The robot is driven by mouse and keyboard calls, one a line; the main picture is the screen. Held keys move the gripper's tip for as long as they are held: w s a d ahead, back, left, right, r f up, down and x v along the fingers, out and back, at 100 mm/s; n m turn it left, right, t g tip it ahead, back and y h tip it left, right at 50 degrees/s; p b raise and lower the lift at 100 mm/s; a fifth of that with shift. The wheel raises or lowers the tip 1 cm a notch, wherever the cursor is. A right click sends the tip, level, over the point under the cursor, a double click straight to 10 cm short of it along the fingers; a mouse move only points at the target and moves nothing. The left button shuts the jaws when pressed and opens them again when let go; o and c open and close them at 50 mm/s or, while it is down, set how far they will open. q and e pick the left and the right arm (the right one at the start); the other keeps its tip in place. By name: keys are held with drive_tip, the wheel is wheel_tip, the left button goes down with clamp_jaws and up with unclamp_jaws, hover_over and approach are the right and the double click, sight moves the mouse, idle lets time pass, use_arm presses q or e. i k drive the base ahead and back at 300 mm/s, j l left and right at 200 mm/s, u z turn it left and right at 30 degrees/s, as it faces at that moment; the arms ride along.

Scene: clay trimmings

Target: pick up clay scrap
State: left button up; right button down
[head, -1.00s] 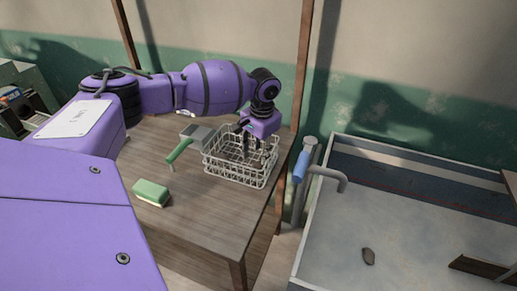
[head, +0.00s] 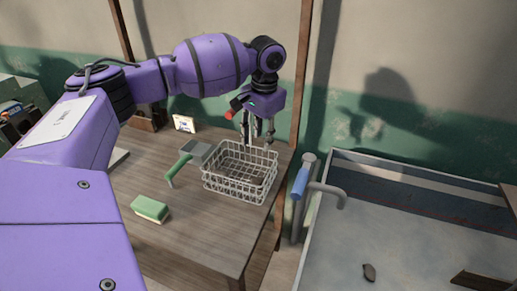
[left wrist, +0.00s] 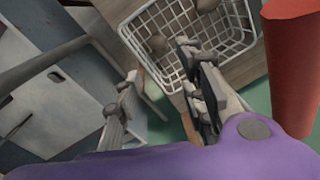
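A small brown lump, clay scrap by its look (head: 369,272), lies on the grey floor of the large basin at right. My left gripper (head: 257,138) is well to its left, raised over the back of the white wire basket (head: 240,187). In the left wrist view its fingers (left wrist: 158,66) are spread, with nothing held between them. Brownish lumps (left wrist: 157,42) show in the basket in that view; I cannot tell for sure what they are. My right gripper is in neither view.
A green-handled tool (head: 178,168) and a green and cream sponge (head: 150,208) lie on the wooden table (head: 200,245). A pipe with a blue grip (head: 300,178) stands between table and basin (head: 420,235). A red cylinder (left wrist: 290,65) is close beside my left gripper.

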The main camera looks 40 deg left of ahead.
sight(370, 273)
drive_tip(key=k+l, duration=0.15)
drive_tip(key=k, duration=0.35)
drive_tip(key=k+l, duration=0.2)
drive_tip(key=k, duration=0.25)
